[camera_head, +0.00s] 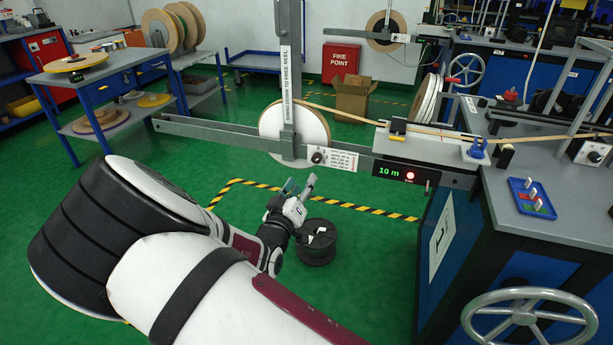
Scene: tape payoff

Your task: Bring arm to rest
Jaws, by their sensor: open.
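My arm reaches from the lower left toward the middle of the head view. My gripper (300,190) is at its far end, small in the picture, with its fingers apart and nothing seen between them. It appears in front of the green floor, left of and above a black spool (317,242) in the picture. A white tape reel (296,128) hangs on the grey payoff frame behind and above the gripper. A tape (350,115) runs from the reel to the right over the bench. Whether the gripper touches anything cannot be told.
A grey horizontal bar (215,132) and a 10 m display (396,173) are near the reel. A blue workbench (450,235) with a handwheel (530,318) stands at right. A blue cart (110,75) stands at left. Yellow-black floor tape (365,209) marks the green floor.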

